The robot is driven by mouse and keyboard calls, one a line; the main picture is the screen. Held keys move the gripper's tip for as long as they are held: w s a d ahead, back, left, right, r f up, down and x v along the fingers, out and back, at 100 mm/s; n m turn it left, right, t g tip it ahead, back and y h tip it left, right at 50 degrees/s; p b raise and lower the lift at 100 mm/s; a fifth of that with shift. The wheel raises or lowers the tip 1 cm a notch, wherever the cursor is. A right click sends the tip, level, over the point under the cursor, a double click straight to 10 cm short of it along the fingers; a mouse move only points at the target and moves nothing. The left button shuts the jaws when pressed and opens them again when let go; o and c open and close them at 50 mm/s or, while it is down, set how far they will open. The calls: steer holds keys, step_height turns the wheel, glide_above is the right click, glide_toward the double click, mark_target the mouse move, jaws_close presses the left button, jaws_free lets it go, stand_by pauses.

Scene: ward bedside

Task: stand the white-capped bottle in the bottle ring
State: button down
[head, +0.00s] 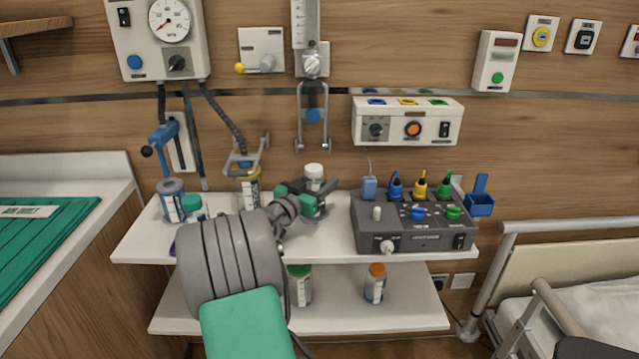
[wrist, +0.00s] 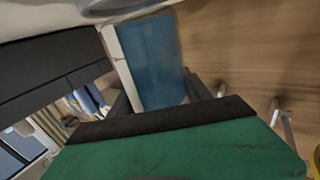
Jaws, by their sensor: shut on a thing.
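The white-capped bottle (head: 314,171) stands about upright over the upper shelf in the head view. My gripper (head: 308,203), with green and dark fingers, is shut on its body and hides part of it. I cannot tell whether its base touches the shelf. In the wrist view, a blue surface with a white edge (wrist: 155,60), likely this bottle, shows beyond a green-and-black finger.
A dark control box (head: 412,235) with coloured plugs stands close right of the bottle. A blue-labelled bottle (head: 171,200) and a teal-capped one (head: 192,206) stand at left. The lower shelf (head: 340,315) holds a green-capped (head: 301,285) and an orange-capped bottle (head: 375,283).

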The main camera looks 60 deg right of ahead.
steer(key=shift+a+f+b, duration=0.2)
steer(key=shift+f+b, duration=1.05)
steer(key=shift+f, duration=0.35)
stand_by(0.6)
steer(key=shift+s+f+y+b, duration=0.1)
steer(key=shift+f+y+b, duration=0.2)
steer(key=shift+f, duration=0.25)
stand_by(0.3)
stand_by(0.4)
steer(key=shift+w+d+r+n+p, duration=0.15)
steer(key=shift+r+p, duration=0.1)
steer(key=shift+r, duration=0.35)
steer(key=shift+w+d+r+n+p, duration=0.15)
steer(key=shift+r+p, duration=0.1)
steer(key=shift+r, duration=0.35)
steer(key=shift+s+a, duration=0.1)
steer(key=shift+r+b, duration=0.1)
steer(key=shift+b, duration=0.2)
steer(key=shift+r+b, duration=0.35)
steer(key=shift+b, duration=0.1)
steer(key=shift+r, duration=0.3)
